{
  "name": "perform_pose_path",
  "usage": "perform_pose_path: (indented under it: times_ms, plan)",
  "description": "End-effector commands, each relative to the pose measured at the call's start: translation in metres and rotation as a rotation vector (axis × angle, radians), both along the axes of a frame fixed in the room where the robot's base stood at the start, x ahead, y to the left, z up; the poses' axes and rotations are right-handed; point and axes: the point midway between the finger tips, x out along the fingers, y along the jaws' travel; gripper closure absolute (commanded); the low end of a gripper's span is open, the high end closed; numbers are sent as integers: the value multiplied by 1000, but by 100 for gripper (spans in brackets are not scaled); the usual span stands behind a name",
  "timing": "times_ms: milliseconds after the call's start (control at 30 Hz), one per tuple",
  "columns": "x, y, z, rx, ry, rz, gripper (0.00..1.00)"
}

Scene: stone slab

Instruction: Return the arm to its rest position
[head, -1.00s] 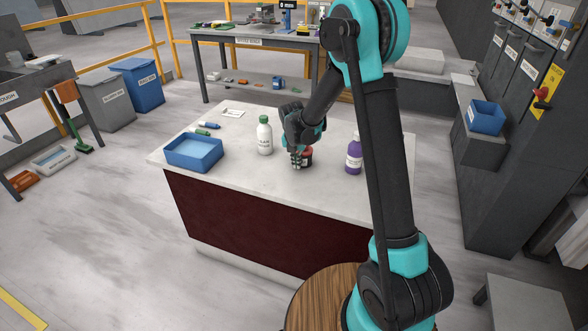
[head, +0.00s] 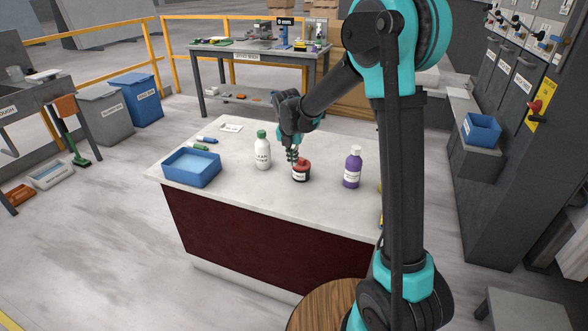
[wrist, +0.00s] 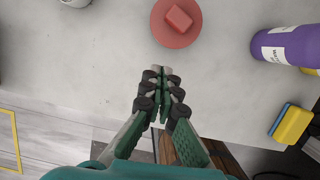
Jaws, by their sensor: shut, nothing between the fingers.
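My gripper (head: 292,156) is above the stone slab (head: 232,205), fingers pointing down, beside a small dark jar with a red lid (head: 301,170). In the wrist view my gripper (wrist: 162,76) has its fingers together with nothing between them. The red lid (wrist: 176,22) shows ahead of the fingertips, with a gap of bare slab between. My arm reaches over the slab from the right.
A white bottle with a green cap (head: 263,152) stands left of the jar, and a purple bottle (head: 352,168) stands right. A blue tray (head: 191,168) sits at the slab's left. A yellow and blue sponge (wrist: 291,124) shows in the wrist view.

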Motion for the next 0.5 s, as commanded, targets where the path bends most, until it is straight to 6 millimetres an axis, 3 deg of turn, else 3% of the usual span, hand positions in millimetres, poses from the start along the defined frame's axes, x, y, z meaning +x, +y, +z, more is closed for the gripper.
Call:
perform_pose_path:
  times_ms: [267, 500]
  plan:
    - [-9, -7, 18, 17, -6, -57, 100]
    - [-48, -58, 23, 142, -43, -492, 100]
